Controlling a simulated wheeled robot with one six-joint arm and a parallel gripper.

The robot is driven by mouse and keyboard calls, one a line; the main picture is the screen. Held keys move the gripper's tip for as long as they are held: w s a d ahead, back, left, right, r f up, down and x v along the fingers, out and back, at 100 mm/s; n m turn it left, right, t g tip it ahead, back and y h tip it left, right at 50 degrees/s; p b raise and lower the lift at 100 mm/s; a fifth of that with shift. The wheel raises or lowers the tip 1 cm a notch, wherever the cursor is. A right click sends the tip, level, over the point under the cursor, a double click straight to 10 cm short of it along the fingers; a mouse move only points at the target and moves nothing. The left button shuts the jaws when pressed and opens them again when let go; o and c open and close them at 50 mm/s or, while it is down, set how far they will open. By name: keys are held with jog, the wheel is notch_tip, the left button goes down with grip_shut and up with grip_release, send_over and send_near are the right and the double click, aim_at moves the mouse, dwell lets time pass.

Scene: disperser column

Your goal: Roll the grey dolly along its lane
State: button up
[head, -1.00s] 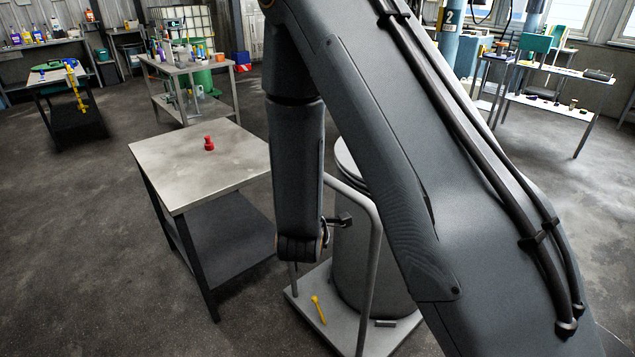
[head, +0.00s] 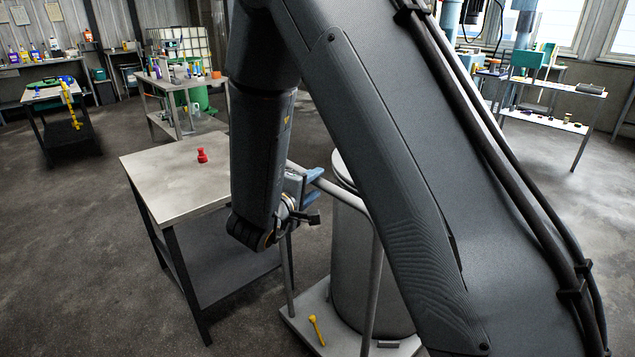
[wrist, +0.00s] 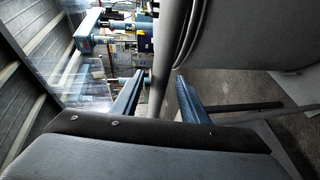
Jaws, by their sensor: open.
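The grey dolly (head: 300,322) stands on the floor at the lower middle of the head view, partly hidden behind my arm. Its tubular handle (head: 345,197) rises from the platform, and a tall grey drum (head: 352,270) stands on it. A yellow pin-like piece (head: 316,330) is on the platform. My gripper (head: 316,187) is at the handle's upper left part. In the wrist view my gripper (wrist: 160,98) is open, with the handle tube (wrist: 168,60) showing between its blue fingers. I cannot tell whether they touch it. The drum (wrist: 250,35) fills the upper right there.
A metal table (head: 165,185) with a small red object (head: 202,156) stands close to the left of the dolly. Workbenches with bottles (head: 185,80) stand behind it. A shelf rack (head: 550,115) is at the back right. Open floor (head: 70,240) lies at left.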

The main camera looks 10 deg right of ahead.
jog(key=shift+x, duration=1.35)
grip_shut()
dwell(0.4)
